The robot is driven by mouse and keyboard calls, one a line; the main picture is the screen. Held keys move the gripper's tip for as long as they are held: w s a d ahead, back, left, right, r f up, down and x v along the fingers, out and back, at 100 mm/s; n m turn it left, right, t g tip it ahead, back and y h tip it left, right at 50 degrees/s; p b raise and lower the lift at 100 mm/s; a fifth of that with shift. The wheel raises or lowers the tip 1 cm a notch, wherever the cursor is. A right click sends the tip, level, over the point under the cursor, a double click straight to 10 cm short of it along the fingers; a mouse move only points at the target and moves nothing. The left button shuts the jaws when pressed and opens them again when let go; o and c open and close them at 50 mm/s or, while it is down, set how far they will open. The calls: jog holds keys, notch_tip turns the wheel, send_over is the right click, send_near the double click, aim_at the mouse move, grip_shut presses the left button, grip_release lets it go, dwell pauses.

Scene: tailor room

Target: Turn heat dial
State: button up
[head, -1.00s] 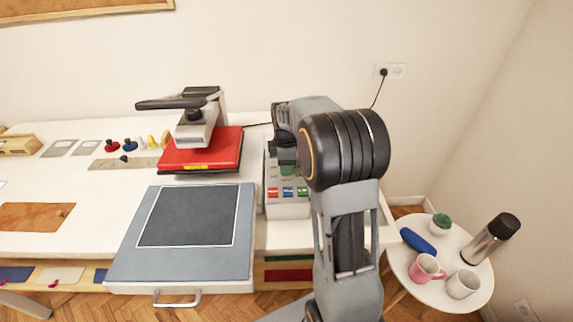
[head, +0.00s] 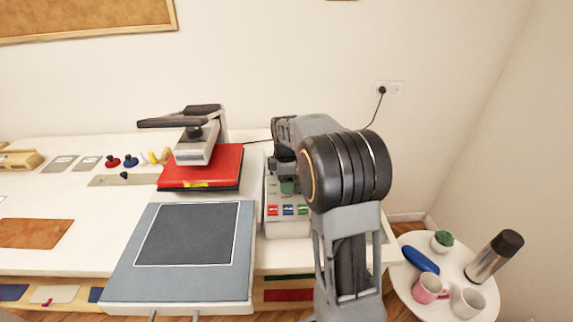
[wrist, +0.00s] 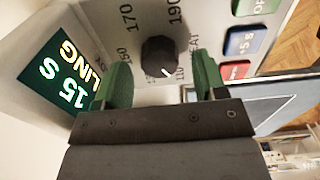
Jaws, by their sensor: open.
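The heat dial (wrist: 160,56) is a round black knob with a white pointer mark on the pale face of a control box (head: 287,228). Numbers such as 150, 170 and 190 ring it. In the wrist view its pointer mark faces the lower edge, near 110. My gripper (wrist: 162,66) is open, its green fingers one to each side of the dial, with visible gaps. I cannot tell how far the fingertips are from the panel. In the head view my arm hides the dial and most of the gripper.
A lit display (wrist: 65,75) reading 15 S and coloured buttons (wrist: 246,40) flank the dial. The red heat press (head: 205,168) stands left of the box, behind its grey platen (head: 125,275). A round side table (head: 408,288) with mugs and a flask is at right.

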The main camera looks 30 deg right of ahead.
notch_tip(320, 180, up, 13)
jog(key=shift+f, duration=0.15)
dwell(0.7)
jog(key=s+a+f+m+t, duration=0.1)
jog(key=s+a+f+m, duration=0.1)
jog(key=s, duration=0.4)
jog(key=s+a+f+m+t, duration=0.1)
jog(key=s+a+f+m, duration=0.2)
jog(key=s+m, duration=0.4)
jog(key=s+a+f+m+t, duration=0.2)
jog(key=s+a+m, duration=0.2)
jog(key=s+a, duration=0.1)
jog(key=shift+s+f+m, duration=0.15)
jog(key=shift+s+m, duration=0.15)
jog(key=shift+s, duration=0.6)
